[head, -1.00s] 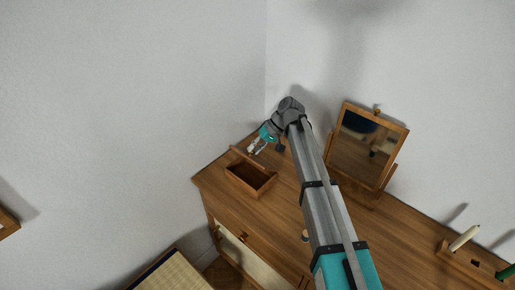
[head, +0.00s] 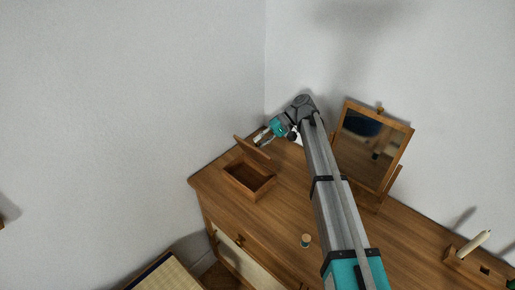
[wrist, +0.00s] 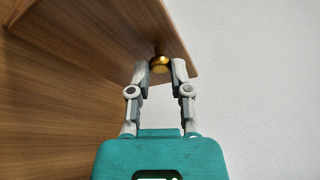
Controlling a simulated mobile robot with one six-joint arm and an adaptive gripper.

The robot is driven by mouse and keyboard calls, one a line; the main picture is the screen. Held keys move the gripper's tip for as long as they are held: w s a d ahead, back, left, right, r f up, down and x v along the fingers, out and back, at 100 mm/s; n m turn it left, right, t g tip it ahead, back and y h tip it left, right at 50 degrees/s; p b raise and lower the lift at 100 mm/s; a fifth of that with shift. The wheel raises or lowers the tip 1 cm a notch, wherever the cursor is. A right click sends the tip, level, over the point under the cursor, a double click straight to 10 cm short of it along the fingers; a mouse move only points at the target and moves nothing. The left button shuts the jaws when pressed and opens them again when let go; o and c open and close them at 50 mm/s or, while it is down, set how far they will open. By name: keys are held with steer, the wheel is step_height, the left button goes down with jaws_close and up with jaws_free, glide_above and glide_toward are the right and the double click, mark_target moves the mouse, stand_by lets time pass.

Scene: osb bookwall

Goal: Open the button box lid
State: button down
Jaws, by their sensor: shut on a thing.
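The wooden button box (head: 241,188) stands near the left end of the dresser top, with its dark inside showing. Its lid (head: 251,148) is raised, tilted up at the back of the box. My gripper (head: 262,140) is at the lid's upper edge, on the far side of the box. In the wrist view, my gripper (wrist: 160,70) is shut on a small brass knob (wrist: 159,62) at the edge of the lid (wrist: 150,22). The fingertips hide the sides of the knob. What lies in the box is too dark to tell.
A tilting mirror (head: 371,147) in a wooden frame stands right of my arm. A small round-topped thing (head: 306,240) stands on the dresser top (head: 283,215) in front of the arm. White walls meet behind the box.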

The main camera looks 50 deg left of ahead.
steer(key=shift+w+a+f+m+g+b, duration=0.1)
steer(key=shift+w+m+g+b, duration=0.05)
steer(key=shift+w+g+b, duration=0.6)
steer(key=shift+w+f+m+g+b, duration=0.1)
steer(key=shift+w+m+g+b, duration=0.05)
steer(key=shift+w+g+b, duration=0.55)
steer(key=shift+s, duration=0.15)
steer(key=c, duration=0.5)
jaws_free()
steer(key=shift+c, duration=0.2)
steer(key=shift+s+r+t, duration=0.15)
steer(key=shift+s+t, duration=0.05)
steer(key=shift+t, duration=0.05)
